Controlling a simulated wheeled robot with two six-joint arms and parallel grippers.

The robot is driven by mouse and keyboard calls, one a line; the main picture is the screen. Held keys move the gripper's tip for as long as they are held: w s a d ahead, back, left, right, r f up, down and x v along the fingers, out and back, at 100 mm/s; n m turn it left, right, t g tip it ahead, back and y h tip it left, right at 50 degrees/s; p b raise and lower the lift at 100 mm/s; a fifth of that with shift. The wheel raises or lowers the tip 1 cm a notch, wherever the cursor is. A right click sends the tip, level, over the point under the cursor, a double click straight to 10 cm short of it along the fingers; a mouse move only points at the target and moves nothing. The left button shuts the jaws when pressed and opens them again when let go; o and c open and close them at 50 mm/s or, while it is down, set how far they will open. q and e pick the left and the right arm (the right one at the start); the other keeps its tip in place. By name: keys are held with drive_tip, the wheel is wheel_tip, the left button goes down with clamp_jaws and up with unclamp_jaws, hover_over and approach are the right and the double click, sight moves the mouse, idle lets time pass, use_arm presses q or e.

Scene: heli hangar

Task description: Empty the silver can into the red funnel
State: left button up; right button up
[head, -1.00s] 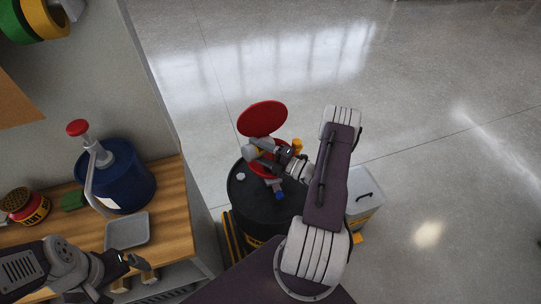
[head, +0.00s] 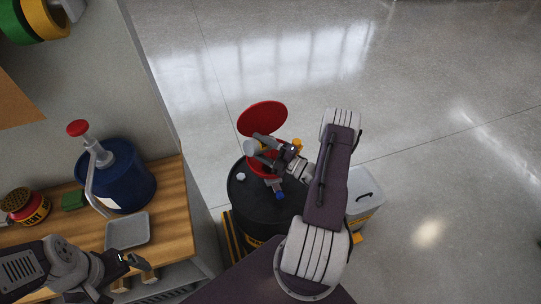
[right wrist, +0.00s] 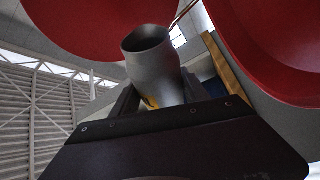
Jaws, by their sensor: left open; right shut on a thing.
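The silver can (head: 251,147) is held by my right gripper (head: 269,148), which is shut on it. In the right wrist view the can (right wrist: 156,72) stands out from between the fingers with its open mouth showing; what is inside is dark. The red funnel (head: 256,170) sits on the black drum, partly hidden by the gripper, and its round red lid (head: 262,118) is raised behind it. The can is tilted above the funnel's left side; I see nothing pouring. My left gripper (head: 140,262) is open and empty by the bench's front edge.
The black drum (head: 245,205) stands right of the wooden bench (head: 172,215). A grey box (head: 365,190) stands right of the drum. Floor beyond is clear.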

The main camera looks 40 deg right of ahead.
drive_tip(key=m, duration=0.1)
drive_tip(key=d+r+m+t, duration=0.1)
drive_tip(key=m, duration=0.2)
drive_tip(key=shift+d+r+t, duration=0.3)
drive_tip(key=shift+d, duration=0.1)
drive_tip(key=shift+d+r+m+t+h+p, duration=0.25)
drive_tip(key=shift+r+m+h+p, duration=0.1)
drive_tip(key=shift+r+m, duration=0.25)
drive_tip(key=shift+d+r+m+t+h+p, duration=0.15)
drive_tip(key=shift+d+r+m+h+p, duration=0.2)
drive_tip(key=shift+m, duration=0.35)
drive_tip(key=shift+w+d+r+m, duration=0.1)
drive_tip(key=shift+d+m, duration=0.05)
drive_tip(key=shift+m, duration=0.35)
drive_tip(key=f+n+b, duration=0.1)
drive_tip(key=a+f+n+b, duration=0.1)
drive_tip(key=f+n, duration=0.1)
drive_tip(key=shift+a+f+g+y+b, duration=0.15)
drive_tip(key=shift+a+g+y+b, duration=0.05)
drive_tip(key=shift+g+y+b, duration=0.15)
drive_tip(key=shift+a+r+n+g+p, duration=0.4)
drive_tip(key=shift+n+p, duration=0.25)
drive_tip(key=shift+n, duration=0.35)
drive_tip(key=shift+a+f, duration=0.1)
